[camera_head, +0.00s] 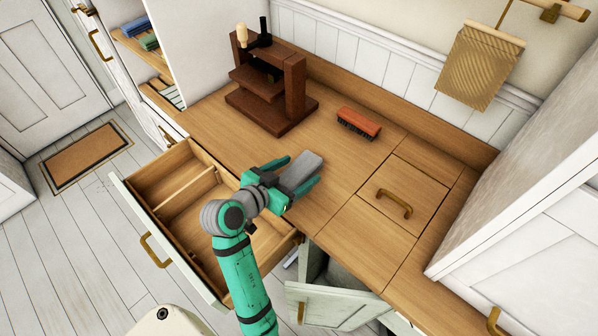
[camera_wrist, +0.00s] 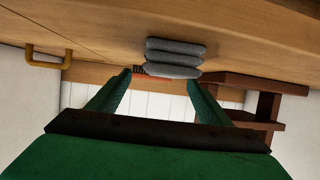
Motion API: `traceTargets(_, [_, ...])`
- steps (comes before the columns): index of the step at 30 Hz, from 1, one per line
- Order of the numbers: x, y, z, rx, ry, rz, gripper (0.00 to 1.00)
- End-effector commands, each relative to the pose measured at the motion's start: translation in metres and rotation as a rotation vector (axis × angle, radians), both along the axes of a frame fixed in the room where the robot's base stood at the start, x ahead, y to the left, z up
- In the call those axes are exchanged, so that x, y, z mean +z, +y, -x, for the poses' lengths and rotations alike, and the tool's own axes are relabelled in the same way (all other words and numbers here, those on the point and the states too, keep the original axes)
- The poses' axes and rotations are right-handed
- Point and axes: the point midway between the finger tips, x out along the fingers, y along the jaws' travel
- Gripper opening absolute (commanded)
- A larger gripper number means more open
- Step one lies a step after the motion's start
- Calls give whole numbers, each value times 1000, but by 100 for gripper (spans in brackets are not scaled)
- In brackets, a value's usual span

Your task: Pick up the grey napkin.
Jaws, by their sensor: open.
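The grey napkin (camera_head: 303,168) lies folded on the wooden countertop, near the open drawer. My gripper (camera_head: 302,172) is open, with one green finger on either side of the napkin in the head view. In the wrist view the napkin (camera_wrist: 175,58) shows as a stack of thick grey folds ahead of my open fingertips (camera_wrist: 160,76), nearer the right finger. The wrist picture is upside down, with the countertop at the top. I cannot tell whether either finger touches the napkin. Part of the napkin's near end is hidden by my gripper in the head view.
A red-brown brush (camera_head: 358,124) lies farther back on the counter. A dark wooden stand (camera_head: 271,85) with a bottle-like handle stands behind left. An open drawer (camera_head: 190,215) is below my arm, and a cabinet door (camera_head: 335,305) hangs open. The counter right of the napkin is clear.

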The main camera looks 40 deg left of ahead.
Motion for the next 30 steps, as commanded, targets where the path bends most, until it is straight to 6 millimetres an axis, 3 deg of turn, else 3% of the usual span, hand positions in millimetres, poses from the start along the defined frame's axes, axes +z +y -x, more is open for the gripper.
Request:
traceTargets(12, [-16,9,-41,9,1,1,72])
traceTargets(21, [-19,7,-47,8,1,0,72])
traceTargets(22, [-19,7,-47,9,1,0,70])
traceTargets(27, [-19,7,-47,9,1,0,29])
traceTargets(30, [-18,7,-47,9,0,0,26])
